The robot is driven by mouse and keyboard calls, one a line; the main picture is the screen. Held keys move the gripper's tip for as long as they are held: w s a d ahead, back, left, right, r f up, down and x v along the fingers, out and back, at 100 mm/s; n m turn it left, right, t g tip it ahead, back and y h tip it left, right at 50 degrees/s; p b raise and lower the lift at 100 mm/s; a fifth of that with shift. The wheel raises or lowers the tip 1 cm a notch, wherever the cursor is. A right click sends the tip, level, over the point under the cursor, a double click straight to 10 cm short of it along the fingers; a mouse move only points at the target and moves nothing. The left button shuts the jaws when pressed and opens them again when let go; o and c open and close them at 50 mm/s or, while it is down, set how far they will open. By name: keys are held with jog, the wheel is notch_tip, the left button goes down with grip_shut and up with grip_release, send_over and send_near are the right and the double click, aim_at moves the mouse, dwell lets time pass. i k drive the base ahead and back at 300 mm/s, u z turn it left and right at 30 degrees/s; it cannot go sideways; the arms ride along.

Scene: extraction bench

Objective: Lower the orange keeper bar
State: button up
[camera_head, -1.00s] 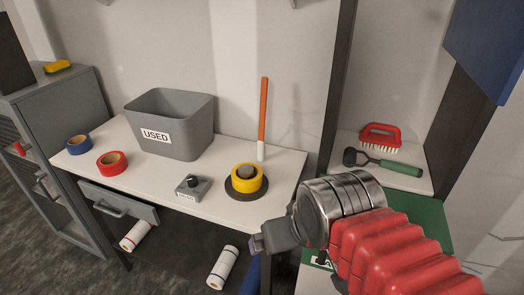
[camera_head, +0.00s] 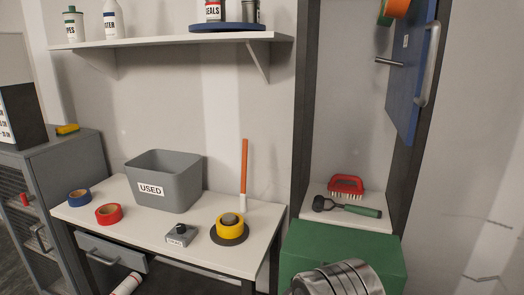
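The orange keeper bar (camera_head: 245,166) stands upright at the back right of the white bench (camera_head: 135,225), on a short white base. A yellow tape roll (camera_head: 229,220) lies on a dark round disc (camera_head: 235,237) in front of the bar, apart from it. Only a chrome wrist part of my arm shows at the bottom edge, right of the bench. My gripper's fingers are out of the picture, so their state is hidden.
A grey USED bin (camera_head: 185,190), a blue tape roll (camera_head: 79,197), a red tape roll (camera_head: 109,214) and a small grey block with a black knob (camera_head: 178,234) stand on the bench. A shelf (camera_head: 160,38) hangs above. A green box (camera_head: 345,250) and an open blue door (camera_head: 411,90) are at right.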

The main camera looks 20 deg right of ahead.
aim_at(245, 145)
jog(key=k, duration=0.75)
jog(key=u, duration=0.4)
jog(key=i, duration=0.9)
jog(key=u, duration=0.8)
jog(key=i, duration=2.15)
jog(key=z, duration=0.45)
